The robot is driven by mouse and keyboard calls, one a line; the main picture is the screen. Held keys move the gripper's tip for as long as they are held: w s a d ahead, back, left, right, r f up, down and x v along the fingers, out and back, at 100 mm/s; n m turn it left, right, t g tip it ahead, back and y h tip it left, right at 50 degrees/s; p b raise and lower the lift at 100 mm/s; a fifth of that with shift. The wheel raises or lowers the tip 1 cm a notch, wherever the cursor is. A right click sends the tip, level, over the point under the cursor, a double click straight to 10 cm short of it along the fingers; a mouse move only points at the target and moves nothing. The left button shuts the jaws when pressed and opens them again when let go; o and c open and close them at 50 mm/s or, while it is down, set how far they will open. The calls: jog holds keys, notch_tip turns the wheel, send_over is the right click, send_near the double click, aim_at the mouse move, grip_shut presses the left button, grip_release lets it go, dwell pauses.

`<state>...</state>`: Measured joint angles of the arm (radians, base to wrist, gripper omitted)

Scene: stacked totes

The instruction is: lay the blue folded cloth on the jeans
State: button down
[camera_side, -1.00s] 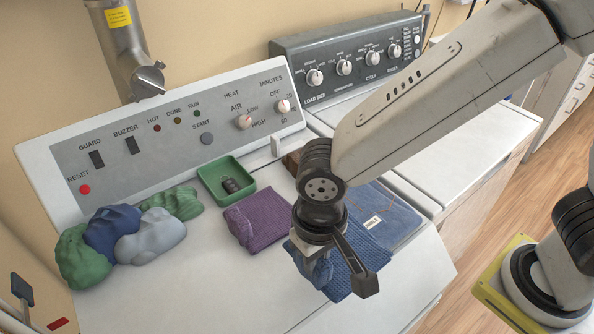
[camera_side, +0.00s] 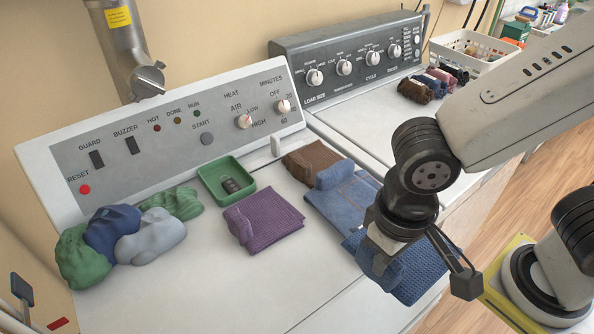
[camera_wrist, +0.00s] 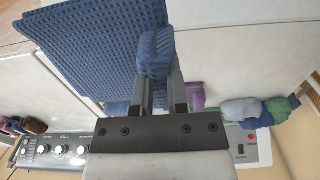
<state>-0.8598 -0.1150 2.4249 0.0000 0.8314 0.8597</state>
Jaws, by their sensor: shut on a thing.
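The blue folded cloth (camera_side: 415,275) has a waffle weave and a raised lump along one side. My gripper (camera_side: 380,262) is shut on that lump; the wrist view shows the lump (camera_wrist: 156,45) between my fingers (camera_wrist: 157,75) and the cloth (camera_wrist: 75,50) spreading left. The folded jeans (camera_side: 338,205), with a rolled blue ridge at the back, lie on the white machine top. My wrist hides their right part. In the side view the cloth overlaps the jeans' near right side; its height above them cannot be told.
A brown folded cloth (camera_side: 313,160) lies behind the jeans, and a purple one (camera_side: 263,222) to their left. A green tray (camera_side: 226,170) and crumpled cloths (camera_side: 110,235) are farther left. The machine's front centre is clear. More folded cloths (camera_side: 432,85) and a basket (camera_side: 465,48) stand behind.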

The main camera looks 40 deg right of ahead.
dwell(0.7)
jog(key=shift+w+d+r+m, duration=0.25)
jog(key=shift+w+d+m, duration=0.25)
jog(key=shift+m, duration=0.2)
jog(key=w+d+m, duration=0.1)
jog(key=d+m, duration=0.1)
jog(key=w+d+r+m, duration=0.1)
jog(key=w+d+m, duration=0.1)
jog(key=m, duration=0.1)
jog(key=w+d+r+m, duration=0.1)
jog(key=d+m, duration=0.1)
jog(key=shift+w+d+r+m, duration=0.2)
jog(key=shift+w+d+m, duration=0.1)
jog(key=shift+w, duration=0.1)
jog(key=w+d+r+m, duration=0.2)
jog(key=d+m, duration=0.6)
jog(key=m, duration=0.1)
jog(key=shift+w+d+r, duration=0.25)
jog(key=shift+d+r, duration=0.15)
jog(key=shift+w, duration=0.1)
jog(key=w+a+f, duration=0.1)
jog(key=w+f, duration=0.8)
jog(key=w, duration=0.4)
jog(key=shift+w+a+f, duration=0.15)
jog(key=shift+a, duration=0.1)
